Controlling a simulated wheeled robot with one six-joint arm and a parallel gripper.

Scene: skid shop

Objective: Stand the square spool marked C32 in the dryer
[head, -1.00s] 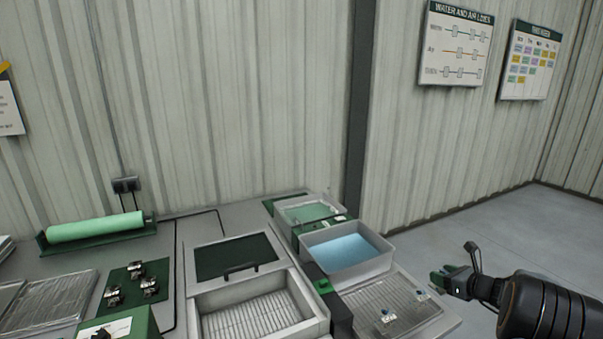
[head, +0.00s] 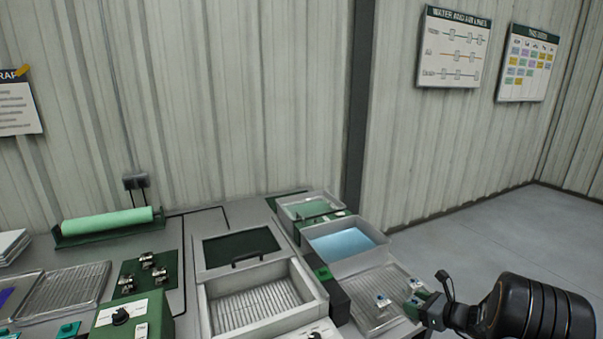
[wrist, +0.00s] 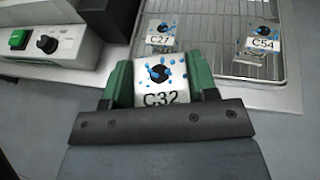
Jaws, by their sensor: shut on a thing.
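My gripper (head: 422,302) is at the right in the head view, beside the front right of the wire drain rack. In the wrist view its green jaws are shut on the square spool marked C32 (wrist: 161,95), a white block with a dark centre hole and blue drops. Its label faces the wrist camera. The dryer appears to be the pale box (head: 318,305) with a ribbed floor, left of the rack. Its dark-windowed lid (head: 240,248) lies back behind the opening, and the floor looks empty. A green button (wrist: 19,40) and black knob (wrist: 47,44) show on a pale housing.
Spools C27 (wrist: 160,36) and C54 (wrist: 262,44) stand on the drain rack (wrist: 221,60), also wet with blue drops. A blue-water tub (head: 345,246) and a green-liquid tub (head: 312,207) stand behind. A dark post (head: 332,296) separates dryer and rack.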

